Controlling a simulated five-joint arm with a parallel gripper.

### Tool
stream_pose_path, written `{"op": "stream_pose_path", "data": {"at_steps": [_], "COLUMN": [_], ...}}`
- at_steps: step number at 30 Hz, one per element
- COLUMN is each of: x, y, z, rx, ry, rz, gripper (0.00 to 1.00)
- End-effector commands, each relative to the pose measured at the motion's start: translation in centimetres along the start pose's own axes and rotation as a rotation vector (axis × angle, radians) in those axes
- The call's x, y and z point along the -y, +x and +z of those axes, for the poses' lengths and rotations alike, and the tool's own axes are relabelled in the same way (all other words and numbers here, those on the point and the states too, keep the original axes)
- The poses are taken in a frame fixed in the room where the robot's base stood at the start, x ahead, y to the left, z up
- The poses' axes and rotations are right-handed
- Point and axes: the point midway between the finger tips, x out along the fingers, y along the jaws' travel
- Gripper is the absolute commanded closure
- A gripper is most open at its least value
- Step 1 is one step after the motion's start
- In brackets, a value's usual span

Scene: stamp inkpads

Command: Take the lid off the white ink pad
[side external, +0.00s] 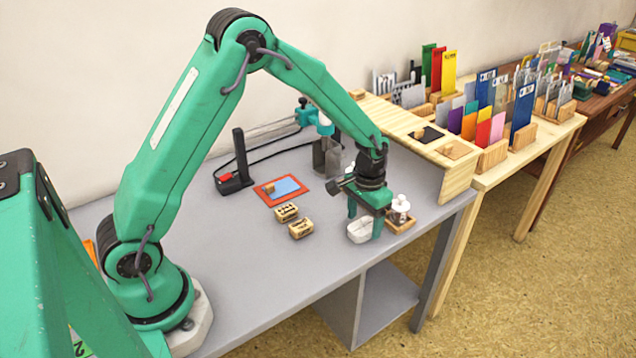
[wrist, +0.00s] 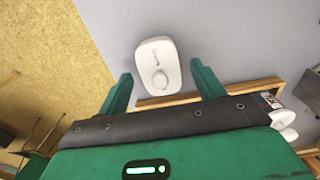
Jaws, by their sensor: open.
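The white ink pad (side external: 360,232) is a small rounded box on the grey table near its front edge. In the wrist view the white ink pad (wrist: 158,52) shows from above, with a round raised part on its top. The seam between lid and base cannot be made out. My gripper (side external: 364,226) is open and points down at the pad, with one green finger to each side. In the wrist view my gripper (wrist: 161,75) has the pad between and just beyond its fingertips, with a gap on both sides. Its jaws hold nothing.
A wooden tray (side external: 404,224) with a white knobbed piece (side external: 400,207) stands close to the right of my gripper. Two small wooden blocks (side external: 300,228) lie to the left. A red-framed blue pad (side external: 282,189) lies further back. The table's front left is clear.

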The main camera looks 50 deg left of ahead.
Motion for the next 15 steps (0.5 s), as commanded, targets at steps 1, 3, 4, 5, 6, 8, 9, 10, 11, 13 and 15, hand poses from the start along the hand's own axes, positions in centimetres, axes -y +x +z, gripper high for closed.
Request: {"op": "stream_pose_path", "data": {"at_steps": [1,3,4,5,6,8,9,10,11,13,15], "x": [0.0,0.0,0.0,0.0,0.0,0.0,0.0,0.0,0.0,0.0,0.0], "y": [-0.01,-0.01,-0.02,-0.02,-0.02,-0.03,-0.03,-0.04,-0.04,-0.04,-0.04], "z": [0.0,0.0,0.0,0.0,0.0,-0.01,-0.01,-0.01,-0.01,-0.01,-0.01], "rx": [0.0,0.0,0.0,0.0,0.0,0.0,0.0,0.0,0.0,0.0,0.0], "ry": [0.0,0.0,0.0,0.0,0.0,0.0,0.0,0.0,0.0,0.0,0.0], "rz": [0.0,0.0,0.0,0.0,0.0,0.0,0.0,0.0,0.0,0.0,0.0], "gripper": [0.33,0.33,0.33,0.33,0.33,0.33,0.33,0.33,0.33,0.44,0.58]}}
